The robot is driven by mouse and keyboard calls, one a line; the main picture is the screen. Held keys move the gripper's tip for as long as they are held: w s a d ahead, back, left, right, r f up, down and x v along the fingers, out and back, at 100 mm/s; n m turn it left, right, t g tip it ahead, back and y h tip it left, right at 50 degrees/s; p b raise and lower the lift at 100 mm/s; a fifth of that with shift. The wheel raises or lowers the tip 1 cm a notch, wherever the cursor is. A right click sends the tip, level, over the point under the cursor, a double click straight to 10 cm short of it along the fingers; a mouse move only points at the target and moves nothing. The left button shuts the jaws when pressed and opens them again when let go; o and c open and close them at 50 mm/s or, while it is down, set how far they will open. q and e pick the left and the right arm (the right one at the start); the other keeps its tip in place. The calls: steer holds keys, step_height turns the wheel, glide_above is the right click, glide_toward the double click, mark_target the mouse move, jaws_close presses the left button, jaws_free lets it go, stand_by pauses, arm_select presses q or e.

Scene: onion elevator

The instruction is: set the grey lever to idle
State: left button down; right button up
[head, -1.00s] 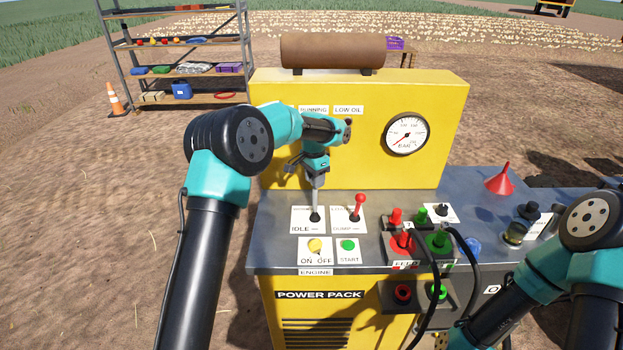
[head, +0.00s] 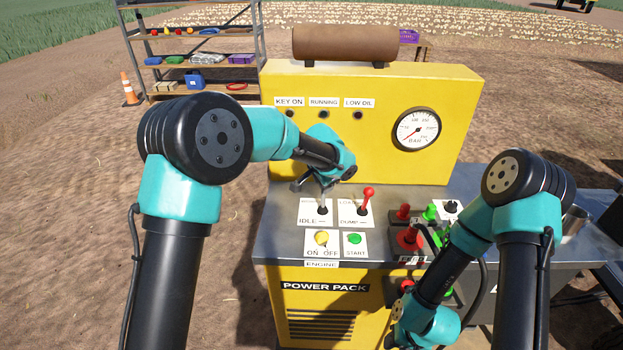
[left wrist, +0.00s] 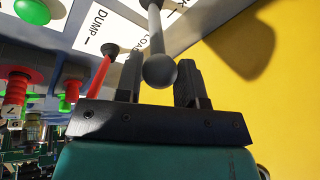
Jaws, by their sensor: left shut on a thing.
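The grey lever (head: 322,200) rises from the white plate marked IDLE (head: 308,220) on the console. My left gripper (head: 310,182) is at its upper part, partly hidden by my own wrist. In the left wrist view, the lever's round grey knob (left wrist: 160,71) sits between the two black fingers of my left gripper (left wrist: 160,86), which is shut on it. The plate's upper lettering is mostly covered. My right arm reaches down at the right; its gripper fingers do not show.
A red lever (head: 367,198) stands close to the right on the DUMP plate. A yellow ON/OFF switch (head: 321,238) and a green START button (head: 354,239) lie in front. Red couplings (head: 408,237) are farther right. The yellow panel (head: 350,150) rises behind.

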arm_select(q)
steer(key=shift+s+f, duration=0.2)
steer(key=shift+s, duration=0.3)
steer(key=shift+s+f, duration=0.15)
steer(key=shift+s, duration=0.35)
steer(key=shift+s+f, duration=0.1)
steer(key=shift+f, duration=0.05)
steer(key=c, duration=0.8)
jaws_free()
steer(key=shift+o, duration=0.2)
steer(key=shift+r, duration=0.2)
steer(key=d+v, duration=0.1)
steer(key=v, duration=1.6)
steer(key=shift+a+r, duration=0.15)
steer(key=shift+a, duration=0.25)
